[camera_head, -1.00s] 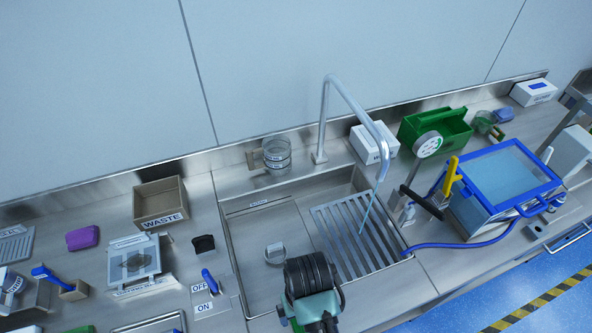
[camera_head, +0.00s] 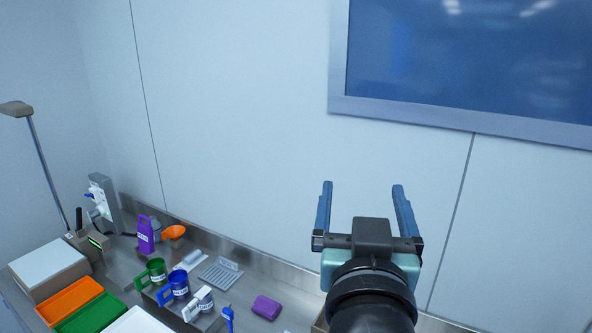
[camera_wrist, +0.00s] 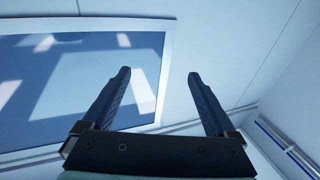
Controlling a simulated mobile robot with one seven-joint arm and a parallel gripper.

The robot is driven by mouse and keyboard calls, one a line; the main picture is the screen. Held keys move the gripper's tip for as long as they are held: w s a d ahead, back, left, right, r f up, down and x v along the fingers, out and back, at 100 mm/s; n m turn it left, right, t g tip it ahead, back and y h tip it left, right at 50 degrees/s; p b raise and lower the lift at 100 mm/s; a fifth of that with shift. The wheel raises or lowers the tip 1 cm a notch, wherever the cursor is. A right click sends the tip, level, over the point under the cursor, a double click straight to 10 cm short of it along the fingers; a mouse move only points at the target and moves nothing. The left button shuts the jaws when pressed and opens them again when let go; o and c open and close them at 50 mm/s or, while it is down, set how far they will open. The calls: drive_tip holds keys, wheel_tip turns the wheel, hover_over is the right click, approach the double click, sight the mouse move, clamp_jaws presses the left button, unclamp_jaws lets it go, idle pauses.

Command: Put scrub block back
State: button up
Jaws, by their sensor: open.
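My gripper (camera_head: 362,186) is raised in front of the wall, with its two blue fingers apart and pointing up. The wrist view also shows the gripper (camera_wrist: 158,73) open, with nothing between its fingers. A small purple block (camera_head: 267,307) with rounded edges lies on the steel counter, left of and below the gripper in the head view. It may be the scrub block, but I see no label on it. It lies well apart from the gripper. The wrist view shows no block.
A grey slotted tray (camera_head: 221,273) lies on the counter. Green (camera_head: 157,271) and blue (camera_head: 179,284) mugs, a purple scoop (camera_head: 145,236) and an orange funnel (camera_head: 174,232) stand nearby. Orange (camera_head: 68,299) and green trays are at front left. A blue screen (camera_head: 460,60) hangs on the wall.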

drive_tip(key=s+a+r+t+y, duration=0.1)
drive_tip(key=s+a+r+t, duration=0.2)
drive_tip(key=r, duration=0.4)
drive_tip(key=s+a+r+n+t+y, duration=0.1)
drive_tip(key=s+a+r+t, duration=0.1)
drive_tip(key=s+r, duration=0.3)
drive_tip(key=s+a+r+t+y, duration=0.1)
drive_tip(key=s+a+r+t, duration=0.2)
drive_tip(key=r, duration=0.5)
drive_tip(key=shift+s+a+r+n+t, duration=0.3)
drive_tip(key=shift+s+a+r+n, duration=0.1)
drive_tip(key=shift+a, duration=0.25)
wheel_tip(320, 180, down, 8)
drive_tip(key=b, duration=0.7)
drive_tip(key=shift+r+y, duration=0.15)
drive_tip(key=shift+y, duration=0.15)
drive_tip(key=shift+a, duration=0.1)
